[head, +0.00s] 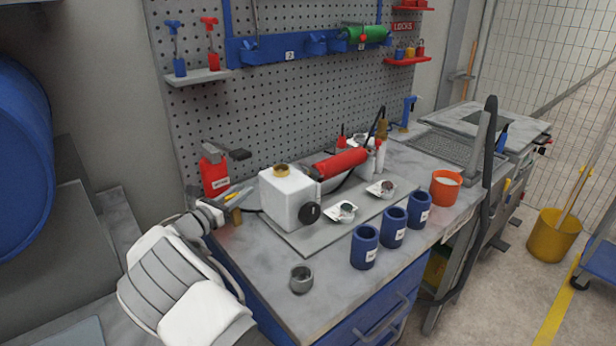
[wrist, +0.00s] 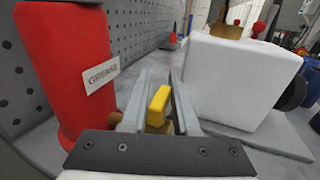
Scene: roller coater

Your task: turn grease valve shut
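The red grease canister (wrist: 65,55) with a white "GREASE" label stands at the left in the wrist view. It also shows in the head view (head: 214,178), against the pegboard. The valve's yellow handle (wrist: 158,106) lies between the fingers of my gripper (wrist: 160,82) in the wrist view. The fingers are apart, one on each side of the handle, with small gaps visible. In the head view the yellow handle (head: 236,190) is just beyond my gripper. The valve's body is mostly hidden by my gripper.
A white box-shaped tank (head: 287,198) with a brass cap and black knob stands close on the right. The red roller (head: 341,163) is behind it. The pegboard (head: 290,95) rises behind.

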